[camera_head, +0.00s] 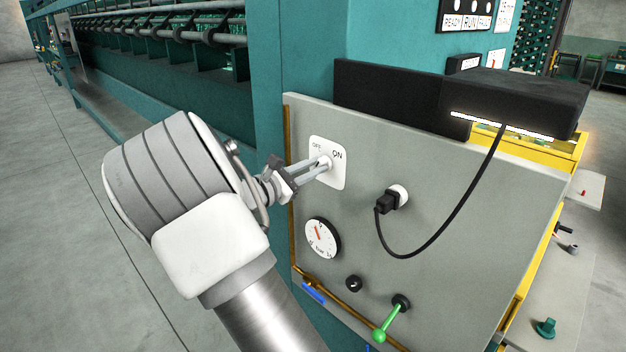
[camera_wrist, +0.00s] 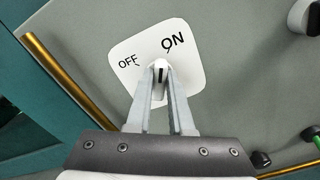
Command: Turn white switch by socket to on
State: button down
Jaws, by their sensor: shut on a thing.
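The white switch has a square white plate (camera_head: 338,178) with OFF at its left and ON at its right, mounted on the grey panel. My gripper (camera_head: 321,166) reaches it from the left, with both fingertips at the knob. In the wrist view, the switch plate (camera_wrist: 186,60) shows behind my gripper (camera_wrist: 161,76), whose fingers are shut on the small white knob (camera_wrist: 160,64). A dark mark shows between the fingertips. The fingers hide much of the knob, so I cannot tell its exact setting. The socket (camera_head: 399,194), with a black plug in it, is to the right of the switch.
A black cable (camera_head: 440,243) loops from the plug up to a black lamp box (camera_head: 515,100). A round gauge (camera_head: 322,237), a black knob (camera_head: 353,284) and a green-handled lever (camera_head: 390,322) sit lower on the panel. Open floor (camera_head: 60,220) lies at the left.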

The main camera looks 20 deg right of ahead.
jog(key=shift+s+f+m+b, duration=0.1)
jog(key=shift+f+m+b, duration=0.05)
jog(key=shift+m+b, duration=1.35)
jog(key=c, duration=0.8)
grip_release()
jog(key=v, duration=1.7)
jog(key=shift+a, duration=0.2)
jog(key=shift+s, duration=0.1)
